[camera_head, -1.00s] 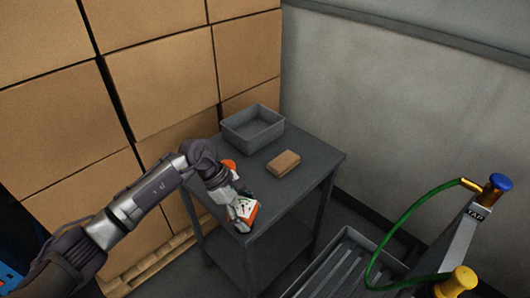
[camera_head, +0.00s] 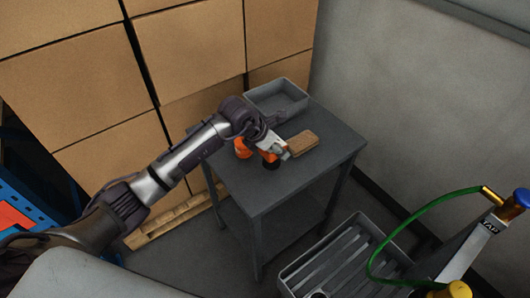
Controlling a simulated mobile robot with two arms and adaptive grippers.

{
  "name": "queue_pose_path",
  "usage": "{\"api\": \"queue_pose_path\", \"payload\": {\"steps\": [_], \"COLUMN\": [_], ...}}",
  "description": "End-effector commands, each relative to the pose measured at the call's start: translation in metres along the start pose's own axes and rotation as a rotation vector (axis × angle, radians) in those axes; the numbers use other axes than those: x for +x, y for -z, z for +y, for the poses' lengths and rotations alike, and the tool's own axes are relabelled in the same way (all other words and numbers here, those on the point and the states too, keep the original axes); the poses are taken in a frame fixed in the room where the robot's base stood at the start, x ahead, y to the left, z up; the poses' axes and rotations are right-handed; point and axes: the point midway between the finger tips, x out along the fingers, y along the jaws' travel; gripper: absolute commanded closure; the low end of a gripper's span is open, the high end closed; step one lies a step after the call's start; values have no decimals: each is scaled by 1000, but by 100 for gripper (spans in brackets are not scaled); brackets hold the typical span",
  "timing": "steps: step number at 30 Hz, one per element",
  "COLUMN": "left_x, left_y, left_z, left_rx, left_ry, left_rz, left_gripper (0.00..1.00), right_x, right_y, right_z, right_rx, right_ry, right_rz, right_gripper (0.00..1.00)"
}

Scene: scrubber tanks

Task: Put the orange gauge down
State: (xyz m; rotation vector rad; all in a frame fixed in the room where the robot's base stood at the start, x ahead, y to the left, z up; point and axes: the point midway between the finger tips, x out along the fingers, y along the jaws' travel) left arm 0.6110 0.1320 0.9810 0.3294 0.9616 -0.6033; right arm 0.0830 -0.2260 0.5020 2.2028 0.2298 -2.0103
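My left gripper (camera_head: 277,147) is over the grey table, in front of the tan block. An orange and white piece with a dark lower end, which looks like the orange gauge (camera_head: 268,155), is at its fingers and appears gripped. The fingers are small and partly hidden by the wrist. I cannot tell whether the gauge touches the tabletop. A second orange object (camera_head: 241,149) is on the table just left of the gripper, partly hidden by my arm. My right gripper is not in view.
The grey table (camera_head: 318,172) holds a grey open bin (camera_head: 288,110) at the back and a tan block (camera_head: 303,143). Stacked cartons (camera_head: 200,52) stand behind. A ribbed grey tray (camera_head: 335,262) and a green hose (camera_head: 400,228) are at the lower right. The front right tabletop is clear.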

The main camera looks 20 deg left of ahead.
Motion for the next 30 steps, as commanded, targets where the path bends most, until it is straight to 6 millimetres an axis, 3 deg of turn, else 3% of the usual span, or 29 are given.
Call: {"api": "queue_pose_path", "payload": {"steps": [3, 9, 15, 28, 29, 30], "left_x": [-2, 2, 25, 37, 38, 37], "left_y": [22, 37, 52, 59, 60, 59], "left_z": [10, 17, 17, 17, 17, 17], "left_rx": [-3, 1, -3, 2, 2, 2], "left_ry": [1, 2, 4, 1, 1, 1], "left_rz": [3, -2, 1, -2, -1, -1], "left_gripper": [76, 76, 76, 76, 32, 26], "right_x": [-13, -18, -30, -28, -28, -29], "right_y": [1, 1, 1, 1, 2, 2], "right_z": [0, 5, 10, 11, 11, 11], "right_rx": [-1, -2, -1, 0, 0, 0], "right_ry": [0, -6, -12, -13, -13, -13], "right_rz": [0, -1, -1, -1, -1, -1], "right_gripper": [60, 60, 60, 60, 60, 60]}}
